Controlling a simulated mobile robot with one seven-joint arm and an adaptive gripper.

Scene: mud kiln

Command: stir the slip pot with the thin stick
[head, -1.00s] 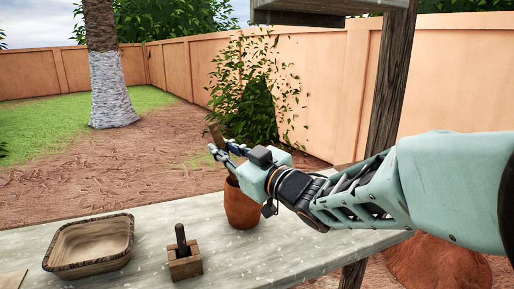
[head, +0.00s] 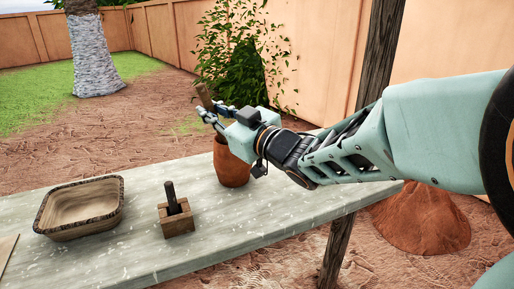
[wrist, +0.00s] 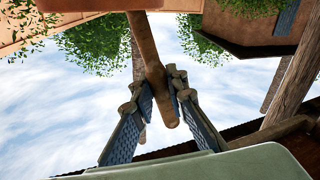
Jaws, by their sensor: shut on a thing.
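My gripper (head: 210,112) is shut on a brown wooden stick (head: 204,95), whose upper end rises above the fingers. In the wrist view the stick (wrist: 148,50) passes between the two fingers (wrist: 160,98). The brown clay pot (head: 232,167) stands upright on the table, just below my gripper. The gripper hides part of its mouth, and the stick's lower part is hidden in the head view. I cannot tell how far the stick reaches into the pot or see the slip.
A small wooden block (head: 176,219) with a dark upright rod (head: 171,195) stands on the grey table (head: 260,219), left of the pot. A rimmed, basket-like tray (head: 80,226) is farther left. A wooden post (head: 378,70) stands to the right, with a reddish mound (head: 420,220) beyond.

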